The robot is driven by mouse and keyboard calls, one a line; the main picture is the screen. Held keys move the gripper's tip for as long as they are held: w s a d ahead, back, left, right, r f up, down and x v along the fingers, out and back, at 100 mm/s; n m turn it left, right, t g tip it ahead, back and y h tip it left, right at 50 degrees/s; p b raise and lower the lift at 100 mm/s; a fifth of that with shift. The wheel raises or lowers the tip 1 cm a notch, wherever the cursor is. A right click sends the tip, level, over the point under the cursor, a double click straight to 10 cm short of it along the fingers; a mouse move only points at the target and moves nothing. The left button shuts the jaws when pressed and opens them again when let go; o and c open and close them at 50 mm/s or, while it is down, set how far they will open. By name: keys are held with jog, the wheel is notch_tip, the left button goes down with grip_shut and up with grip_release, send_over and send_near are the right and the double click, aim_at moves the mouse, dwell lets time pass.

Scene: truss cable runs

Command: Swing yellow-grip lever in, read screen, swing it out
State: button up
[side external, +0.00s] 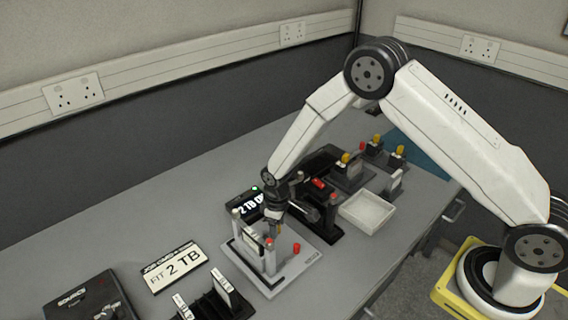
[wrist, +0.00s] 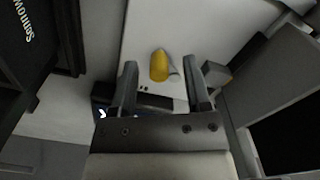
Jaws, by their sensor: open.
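In the wrist view the yellow grip (wrist: 159,66) of the lever shows between and slightly beyond the tips of my gripper (wrist: 160,72). The fingers are apart, with a gap on each side of the grip. In the side view my gripper (side external: 280,222) points down over a light grey fixture plate (side external: 285,273) with upright posts. A bit of the yellow grip (side external: 280,229) shows just below it; the rest of the lever is hidden. The black screen (side external: 246,205) behind my gripper reads "2 TB" and more text, partly covered by my wrist. A green light glows at its top.
A card (side external: 174,267) reading "FIT 2 TB" lies left of the fixture. A black rack (side external: 215,302) and a black box (side external: 88,300) stand in front.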

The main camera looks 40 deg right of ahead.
jog(key=shift+r, duration=0.1)
jog(key=shift+r, duration=3.8)
jog(key=shift+s, duration=0.1)
jog(key=shift+s+d+r, duration=0.1)
jog(key=shift+d+r, duration=0.05)
jog(key=shift+r, duration=0.1)
jog(key=s+d+r+m+t, duration=0.1)
jog(key=s+d+r+m, duration=0.1)
jog(key=s+r, duration=0.3)
jog(key=s+d+r+m+t, duration=0.1)
jog(key=s+d+r+m, duration=0.2)
jog(key=s, duration=0.9)
jog(key=shift+s+d+r+t, duration=0.3)
jog(key=shift+s+d+r, duration=0.1)
jog(key=shift+d+r, duration=0.65)
